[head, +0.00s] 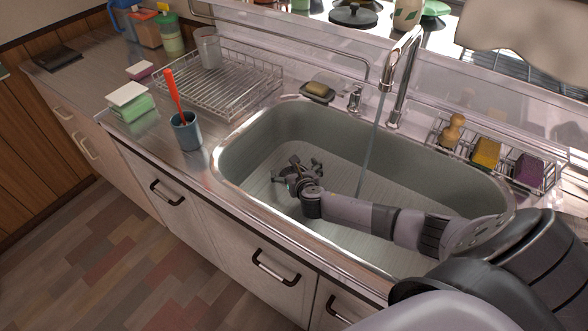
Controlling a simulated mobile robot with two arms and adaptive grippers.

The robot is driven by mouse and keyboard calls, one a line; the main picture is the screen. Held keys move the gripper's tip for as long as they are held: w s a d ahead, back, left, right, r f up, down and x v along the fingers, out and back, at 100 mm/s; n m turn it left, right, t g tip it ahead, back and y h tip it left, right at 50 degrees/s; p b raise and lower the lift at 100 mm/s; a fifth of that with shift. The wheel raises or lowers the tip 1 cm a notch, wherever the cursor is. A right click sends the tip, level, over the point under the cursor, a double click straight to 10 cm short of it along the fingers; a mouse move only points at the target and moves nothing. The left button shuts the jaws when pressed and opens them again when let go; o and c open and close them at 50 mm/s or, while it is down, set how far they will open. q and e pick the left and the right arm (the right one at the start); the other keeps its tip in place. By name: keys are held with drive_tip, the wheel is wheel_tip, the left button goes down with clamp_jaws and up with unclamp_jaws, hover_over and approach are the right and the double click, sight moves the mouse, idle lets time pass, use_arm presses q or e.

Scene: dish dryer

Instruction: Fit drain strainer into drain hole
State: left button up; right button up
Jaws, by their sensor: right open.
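My right gripper (302,163) reaches from the right into the sink (252,135). It is open and low over the sink floor, left of the water stream. I cannot make out a drain strainer or a drain hole. The gripper and arm cover part of the sink floor. My left gripper is out of view.
Water runs from the faucet (403,75) into the sink. A dish rack (225,85) and a cup (187,132) with a red utensil stand left of the sink. A wire rack with sponges (486,152) is at the right. The sink rim surrounds my arm.

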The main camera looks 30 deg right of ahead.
drive_tip(key=shift+r, duration=0.3)
drive_tip(key=shift+r+p, duration=0.55)
drive_tip(key=shift+r, duration=0.05)
drive_tip(key=p+v, duration=0.1)
drive_tip(key=v, duration=0.5)
drive_tip(key=shift+s+f, duration=0.1)
drive_tip(key=shift+s, duration=0.2)
drive_tip(key=shift+s+a, duration=0.2)
drive_tip(key=shift+s, duration=0.15)
drive_tip(key=shift+r, duration=0.2)
